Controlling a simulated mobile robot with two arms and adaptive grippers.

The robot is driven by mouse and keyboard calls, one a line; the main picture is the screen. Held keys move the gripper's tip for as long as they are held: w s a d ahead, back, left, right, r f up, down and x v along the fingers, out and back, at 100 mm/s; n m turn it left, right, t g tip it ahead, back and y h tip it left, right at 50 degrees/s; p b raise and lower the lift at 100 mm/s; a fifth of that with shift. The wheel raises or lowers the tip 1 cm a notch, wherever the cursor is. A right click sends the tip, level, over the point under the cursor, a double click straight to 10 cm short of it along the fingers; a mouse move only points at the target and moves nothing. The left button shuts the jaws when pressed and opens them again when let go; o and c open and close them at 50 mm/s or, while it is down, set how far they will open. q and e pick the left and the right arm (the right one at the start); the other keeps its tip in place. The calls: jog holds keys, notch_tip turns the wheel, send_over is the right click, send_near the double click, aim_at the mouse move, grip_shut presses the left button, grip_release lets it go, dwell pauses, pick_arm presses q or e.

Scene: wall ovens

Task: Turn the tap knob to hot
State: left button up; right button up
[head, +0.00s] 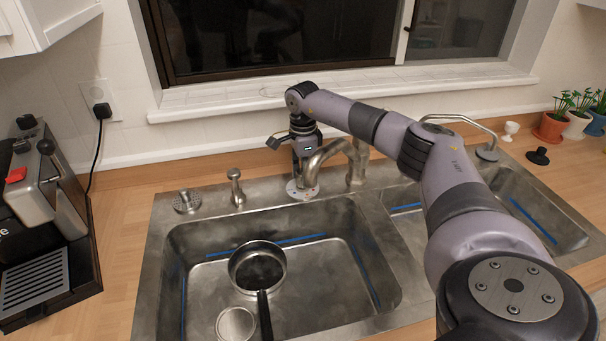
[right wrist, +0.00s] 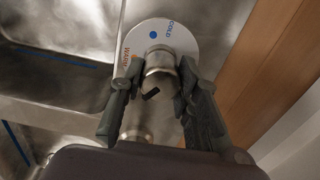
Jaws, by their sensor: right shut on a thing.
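The tap knob (right wrist: 158,62) is a metal piece above a round white label plate (right wrist: 165,36), seen in the right wrist view. In the head view, the gripper (head: 300,150) reaches down over the tap and hides much of the knob. The plate's edge (head: 293,191) shows at the tap's base. The curved metal spout (head: 328,152) is right beside the gripper. My left gripper is not in view.
A double sink (head: 415,218) lies in front of the tap, with a pan (head: 257,264) in its left basin. A soap dispenser (head: 236,187) stands left of the tap. The window sill (head: 220,119) is behind my arm. A coffee machine (head: 45,190) is at the left, potted plants (head: 552,127) at the right.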

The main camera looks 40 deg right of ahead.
jog(key=shift+r+n, duration=0.1)
jog(key=shift+n, duration=0.3)
jog(key=o, duration=1.2)
jog(key=shift+c, duration=0.2)
notch_tip(320, 180, up, 12)
dwell(0.3)
